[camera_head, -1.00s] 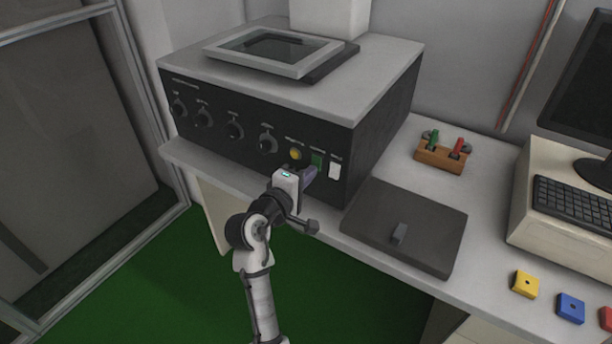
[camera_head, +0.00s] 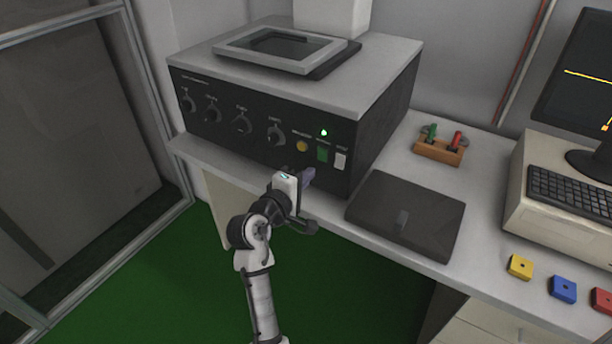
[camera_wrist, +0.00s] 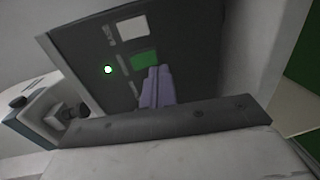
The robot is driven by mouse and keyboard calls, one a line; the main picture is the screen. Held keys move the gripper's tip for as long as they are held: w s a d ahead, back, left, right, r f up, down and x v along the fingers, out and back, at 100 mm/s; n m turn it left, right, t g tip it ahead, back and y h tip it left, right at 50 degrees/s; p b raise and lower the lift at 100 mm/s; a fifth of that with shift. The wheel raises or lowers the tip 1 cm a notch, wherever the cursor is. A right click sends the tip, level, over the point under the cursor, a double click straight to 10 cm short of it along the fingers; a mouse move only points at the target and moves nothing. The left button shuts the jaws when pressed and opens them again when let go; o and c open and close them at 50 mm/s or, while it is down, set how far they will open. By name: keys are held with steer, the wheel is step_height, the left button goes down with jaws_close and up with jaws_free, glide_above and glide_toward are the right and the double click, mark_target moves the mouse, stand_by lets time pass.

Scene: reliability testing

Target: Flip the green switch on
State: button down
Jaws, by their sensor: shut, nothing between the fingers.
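My gripper (camera_head: 308,176) is just in front of the panel, below and left of the green switch. In the wrist view the purple fingers (camera_wrist: 156,86) are together and empty, and their tips overlap the lower edge of the green switch (camera_wrist: 146,59). I cannot tell whether they touch it. The green light (camera_wrist: 108,69) also shows there.
A dark flat box (camera_head: 408,212) lies on the counter right of the machine. A wooden block with green and red pegs (camera_head: 440,150) stands behind it. A keyboard (camera_head: 572,190), a monitor with a yellow trace (camera_head: 580,85) and coloured blocks (camera_head: 563,289) are at the right.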

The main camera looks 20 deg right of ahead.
steer(key=s+a+f+b, duration=0.1)
steer(key=s+a+b, duration=0.1)
steer(key=s+a, duration=0.4)
steer(key=shift+a, duration=0.9)
steer(key=shift+f, duration=0.1)
